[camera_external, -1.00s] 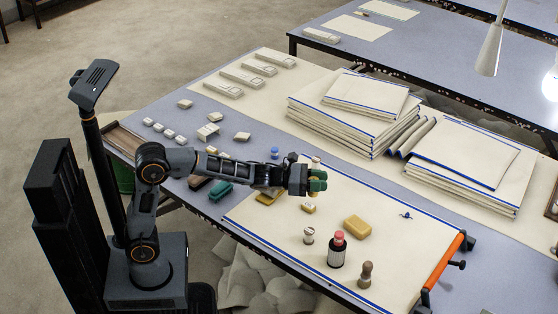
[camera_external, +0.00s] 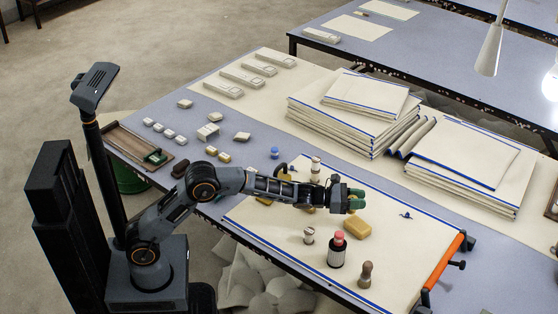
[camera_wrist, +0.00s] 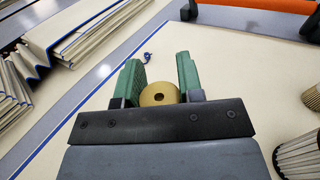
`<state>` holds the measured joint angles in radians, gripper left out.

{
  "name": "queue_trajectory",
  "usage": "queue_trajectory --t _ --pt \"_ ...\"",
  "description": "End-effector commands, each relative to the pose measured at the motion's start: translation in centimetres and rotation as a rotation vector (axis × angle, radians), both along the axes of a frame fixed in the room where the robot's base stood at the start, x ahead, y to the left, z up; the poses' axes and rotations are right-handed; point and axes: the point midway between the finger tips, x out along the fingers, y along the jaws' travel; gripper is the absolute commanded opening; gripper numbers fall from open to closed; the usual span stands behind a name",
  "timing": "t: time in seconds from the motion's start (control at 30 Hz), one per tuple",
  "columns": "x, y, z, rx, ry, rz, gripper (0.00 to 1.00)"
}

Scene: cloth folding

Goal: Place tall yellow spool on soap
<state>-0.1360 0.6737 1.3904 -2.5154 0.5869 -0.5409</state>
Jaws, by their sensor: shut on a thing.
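The yellow soap block (camera_external: 358,228) lies flat on the cream cloth in the external view. My gripper (camera_external: 355,200) is stretched out just above and behind it, with its green fingers apart from the cloth. In the wrist view my gripper (camera_wrist: 160,85) is shut on the yellow spool (camera_wrist: 158,95). The spool's round end with a centre hole faces the camera between the two green pads. In the external view the fingers largely hide the spool. The soap is not visible in the wrist view, and I cannot tell whether spool and soap touch.
A dark red-capped bottle (camera_external: 337,250), a pale spool (camera_external: 309,236) and a brown wooden peg (camera_external: 366,274) stand in front of the soap. An orange bar (camera_external: 444,262) edges the cloth at right. Folded cloth stacks (camera_external: 350,115) stand behind. The cloth right of the soap is mostly clear.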

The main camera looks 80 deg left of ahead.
Motion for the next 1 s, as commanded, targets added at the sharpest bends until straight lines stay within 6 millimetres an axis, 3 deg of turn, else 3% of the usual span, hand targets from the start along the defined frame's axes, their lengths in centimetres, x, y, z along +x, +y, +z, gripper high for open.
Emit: queue_trajectory --t 0.3,0.73,0.77,1.0 --pt "0.3 0.0 -3.6 0.0 0.002 -0.001 0.12" --pt "0.3 0.0 -4.0 0.0 0.001 0.0 0.12" --pt "0.3 0.0 -3.9 0.0 0.001 0.0 0.36" --pt "0.3 0.0 -3.8 0.0 0.001 0.0 0.59"
